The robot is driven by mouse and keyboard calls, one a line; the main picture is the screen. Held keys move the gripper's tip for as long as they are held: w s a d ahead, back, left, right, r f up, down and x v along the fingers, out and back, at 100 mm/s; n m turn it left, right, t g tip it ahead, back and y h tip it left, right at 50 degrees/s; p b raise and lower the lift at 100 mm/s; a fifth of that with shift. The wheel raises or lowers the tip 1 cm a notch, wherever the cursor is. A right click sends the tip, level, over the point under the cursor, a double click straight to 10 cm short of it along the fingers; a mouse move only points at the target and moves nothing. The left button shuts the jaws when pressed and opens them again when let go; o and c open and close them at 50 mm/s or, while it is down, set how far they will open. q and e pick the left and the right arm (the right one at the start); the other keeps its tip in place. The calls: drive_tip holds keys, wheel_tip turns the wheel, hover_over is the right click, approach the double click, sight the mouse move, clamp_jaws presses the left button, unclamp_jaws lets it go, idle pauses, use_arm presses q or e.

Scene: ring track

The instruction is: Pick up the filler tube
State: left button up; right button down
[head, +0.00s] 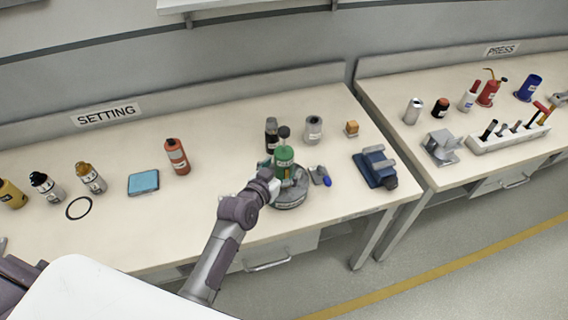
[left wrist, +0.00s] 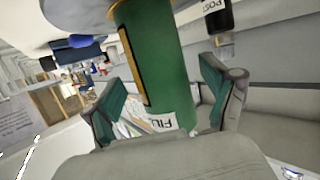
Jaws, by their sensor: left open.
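The filler tube (head: 285,158) is a green cylinder on the SETTING bench. It stands on or at a grey round base (head: 290,200). In the left wrist view the tube (left wrist: 150,60) fills the middle, with a white label reading "FIL" and a yellow-edged dark slot. My left gripper (head: 270,178) is at the tube's near left side. In the left wrist view its teal-padded fingers (left wrist: 163,88) are open, one on each side of the tube. A gap shows at the right finger; whether the left pad touches is unclear. My right gripper is not in view.
Close to the tube stand a dark bottle (head: 271,133), a grey can (head: 313,129) and a small grey-and-blue item (head: 321,176). A blue vise-like device (head: 375,167) is farther right.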

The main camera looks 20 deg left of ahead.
use_arm(q)
drive_tip(key=shift+x, duration=0.8)
drive_tip(key=shift+a, duration=0.1)
drive_tip(key=shift+c, duration=0.4)
drive_tip(key=c, duration=1.3)
drive_tip(key=shift+c, duration=1)
drive_tip(key=shift+r, duration=0.1)
